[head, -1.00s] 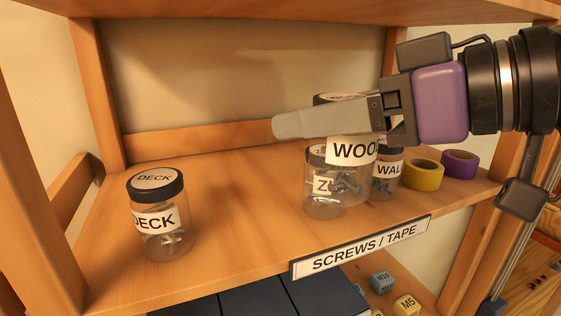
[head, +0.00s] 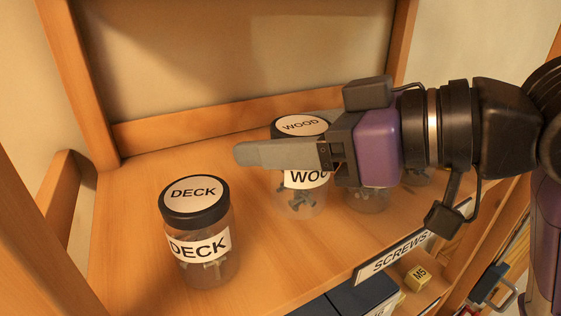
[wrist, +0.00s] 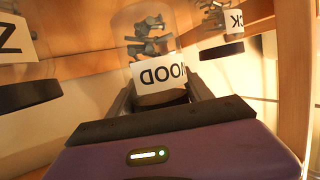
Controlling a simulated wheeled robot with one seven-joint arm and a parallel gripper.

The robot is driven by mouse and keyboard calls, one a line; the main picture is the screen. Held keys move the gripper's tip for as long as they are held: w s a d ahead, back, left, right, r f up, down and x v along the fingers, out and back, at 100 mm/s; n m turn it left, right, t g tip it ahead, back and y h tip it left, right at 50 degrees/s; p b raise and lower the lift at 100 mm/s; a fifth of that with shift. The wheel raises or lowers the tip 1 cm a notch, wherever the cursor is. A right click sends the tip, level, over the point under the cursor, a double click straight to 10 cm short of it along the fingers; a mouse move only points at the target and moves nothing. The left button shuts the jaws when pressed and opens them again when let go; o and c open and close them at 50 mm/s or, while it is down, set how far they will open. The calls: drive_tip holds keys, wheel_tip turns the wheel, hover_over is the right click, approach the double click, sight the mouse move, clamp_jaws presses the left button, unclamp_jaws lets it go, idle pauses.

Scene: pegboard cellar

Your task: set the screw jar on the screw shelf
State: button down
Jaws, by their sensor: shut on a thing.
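The clear screw jar marked WOOD (head: 303,203), with a black-rimmed lid and screws inside, is between the fingers of my gripper (head: 262,150). My gripper is shut on it near the top. In the wrist view the WOOD jar (wrist: 150,45) shows upside down between both fingers. It is upright over the wooden screw shelf (head: 125,215), whose front label (head: 400,257) reads SCREWS, the rest covered. Its base looks at or very near the board; I cannot tell if it touches. My near finger hides part of its label.
A DECK jar (head: 197,245) stands at the front left of the shelf. Another jar (head: 368,200) stands just right of the WOOD jar, partly behind my gripper. Wooden posts frame the shelf. Free board lies left and behind. A yellow M5 block (head: 419,277) sits below.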

drive_tip(key=shift+f, duration=1.9)
drive_tip(key=shift+f, duration=0.1)
drive_tip(key=shift+c, duration=2.1)
unclamp_jaws()
drive_tip(key=shift+r+p, duration=0.2)
drive_tip(key=shift+p, duration=0.1)
drive_tip(key=b+v, duration=0.3)
drive_tip(key=v, duration=0.9)
